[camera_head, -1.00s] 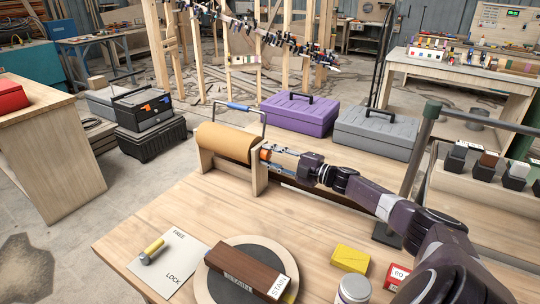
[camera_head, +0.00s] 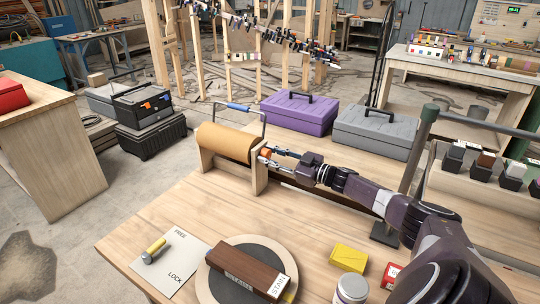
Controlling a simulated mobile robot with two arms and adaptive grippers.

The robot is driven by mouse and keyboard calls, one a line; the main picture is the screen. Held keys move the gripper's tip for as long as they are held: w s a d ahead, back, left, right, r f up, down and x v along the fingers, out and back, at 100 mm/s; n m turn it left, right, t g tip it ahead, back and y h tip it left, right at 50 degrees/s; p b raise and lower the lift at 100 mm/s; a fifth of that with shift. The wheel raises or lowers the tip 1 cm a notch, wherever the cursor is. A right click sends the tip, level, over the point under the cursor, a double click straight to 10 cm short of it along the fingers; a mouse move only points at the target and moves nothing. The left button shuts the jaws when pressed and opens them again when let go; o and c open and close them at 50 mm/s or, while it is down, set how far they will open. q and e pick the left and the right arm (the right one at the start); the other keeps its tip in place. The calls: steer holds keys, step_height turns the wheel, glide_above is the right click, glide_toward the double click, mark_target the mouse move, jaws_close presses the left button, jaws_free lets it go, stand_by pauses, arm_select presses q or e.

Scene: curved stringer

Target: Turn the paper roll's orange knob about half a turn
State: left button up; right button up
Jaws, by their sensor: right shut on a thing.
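The paper roll (camera_head: 226,143) is a brown cylinder lying across a wooden stand (camera_head: 259,171) on the workbench. Its orange knob (camera_head: 265,152) sticks out at the stand's right end and is partly covered by fingers. My right gripper (camera_head: 268,156) comes in from the right and is shut on the knob, with one finger on the upper side and one on the lower. My left gripper is not in view.
A blue-handled metal bar (camera_head: 239,107) rises behind the roll. Purple (camera_head: 299,112) and grey (camera_head: 375,132) toolboxes stand behind. In front are a round turntable with a brown block (camera_head: 245,268), a FREE/LOCK card (camera_head: 183,268), a yellow block (camera_head: 349,257) and a jar (camera_head: 351,289).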

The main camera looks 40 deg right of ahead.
steer(key=shift+m, duration=1.1)
steer(key=shift+f, duration=0.1)
steer(key=o, duration=1.2)
steer(key=shift+d, duration=0.1)
steer(key=shift+c, duration=0.2)
steer(key=v, duration=0.7)
steer(key=shift+s, duration=0.25)
